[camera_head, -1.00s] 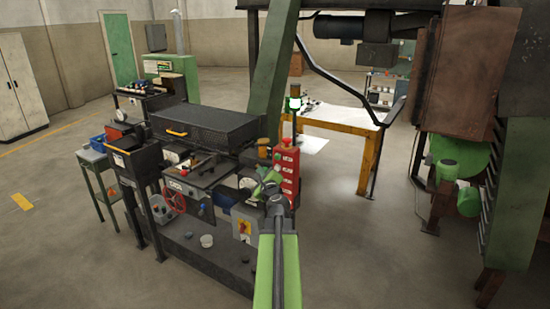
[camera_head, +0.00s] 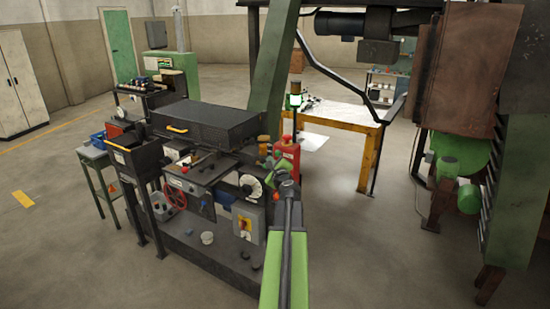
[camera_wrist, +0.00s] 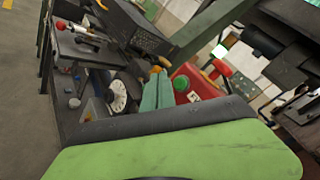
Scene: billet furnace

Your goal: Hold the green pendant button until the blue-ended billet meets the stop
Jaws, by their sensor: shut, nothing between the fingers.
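The red pendant box (camera_head: 287,152) stands behind my gripper in the head view, with a red mushroom button (camera_head: 287,139) on top. My gripper (camera_head: 270,162) is shut and empty. It is in front of the pendant and hides its lower part in the head view. In the wrist view its green fingers (camera_wrist: 158,78) point at the pendant's left side; contact cannot be told. I cannot make out the blue-ended billet or the stop.
A black bench with a lidded dark box (camera_head: 205,125), a red handwheel (camera_head: 176,198) and a grey switch box (camera_head: 247,222) lies to the left.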

